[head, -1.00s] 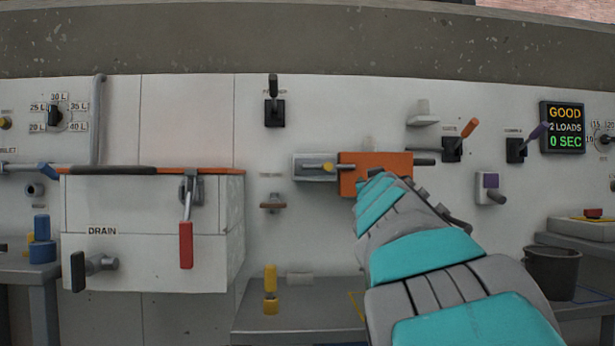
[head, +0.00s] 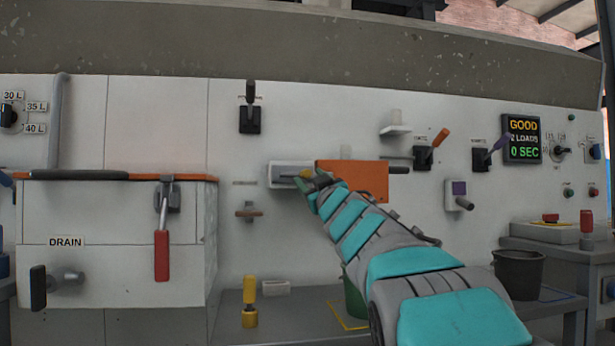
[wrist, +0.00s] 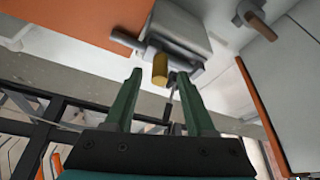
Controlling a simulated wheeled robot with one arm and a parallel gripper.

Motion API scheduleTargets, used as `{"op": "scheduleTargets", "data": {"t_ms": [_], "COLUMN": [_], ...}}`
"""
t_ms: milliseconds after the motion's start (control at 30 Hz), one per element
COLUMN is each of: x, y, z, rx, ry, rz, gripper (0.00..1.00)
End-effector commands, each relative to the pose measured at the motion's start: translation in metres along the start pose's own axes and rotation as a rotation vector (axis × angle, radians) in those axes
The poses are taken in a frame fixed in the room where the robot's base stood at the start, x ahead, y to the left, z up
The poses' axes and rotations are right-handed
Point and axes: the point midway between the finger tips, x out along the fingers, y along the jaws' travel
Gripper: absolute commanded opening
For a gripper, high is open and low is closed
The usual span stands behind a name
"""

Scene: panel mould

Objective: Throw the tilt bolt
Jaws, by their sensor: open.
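The tilt bolt is a pale grey housing (head: 283,170) on the white wall, left of an orange plate (head: 365,178). A bar runs along its front. Its yellow knob (wrist: 160,68) shows in the wrist view and is mostly hidden by my gripper in the head view. My gripper (head: 312,180) is at the right end of the housing, in front of the orange plate's left edge. In the wrist view my gripper (wrist: 160,75) is open, with one green finger on each side of the knob's line. I cannot tell whether either finger touches the knob.
A white drain box (head: 110,215) with a red-handled lever (head: 162,255) stands at left. A small brown-handled fitting (head: 248,212) is below the bolt. A table below holds a yellow post (head: 250,305). Switches and a display (head: 522,139) reading GOOD are at right.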

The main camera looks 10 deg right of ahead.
Motion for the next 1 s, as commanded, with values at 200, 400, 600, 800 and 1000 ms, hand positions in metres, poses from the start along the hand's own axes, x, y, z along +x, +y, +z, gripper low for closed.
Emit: {"op": "scheduleTargets", "data": {"t_ms": [200,400,600,800,1000], "x": [0.019,0.023,0.023,0.023,0.023], "y": [-0.001,0.000,0.000,0.000,0.000], "z": [0.000,0.000,0.000,0.000,0.000], "rx": [0.000,-0.001,0.000,0.000,0.000], "ry": [0.000,0.000,0.000,0.000,0.000], "rz": [-0.002,0.000,0.000,0.000,0.000], "gripper": [0.55,0.55,0.55,0.35,0.13]}}
